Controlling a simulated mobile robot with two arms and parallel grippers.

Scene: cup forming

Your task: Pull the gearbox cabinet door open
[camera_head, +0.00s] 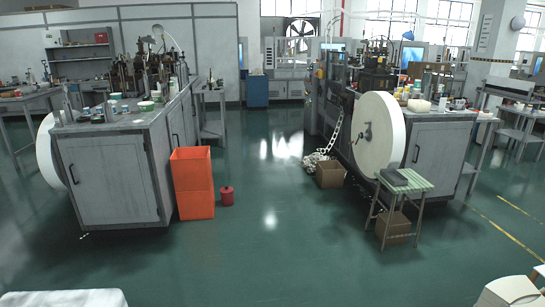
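Two grey machine cabinets stand on the floor ahead, one on each side. The left cabinet has a front door panel (108,178) that looks shut, and a side face with a dark handle (175,140). The right cabinet has a front door panel (437,158) with a dark handle (416,153) near its left edge; this door looks shut too. No label tells which is the gearbox cabinet. Neither of my grippers shows in the view, and nothing is seen touching either cabinet.
A large white reel (376,128), a small green-topped table (407,184) and cardboard boxes (330,174) stand by the right one. The green floor (275,235) between them is clear.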

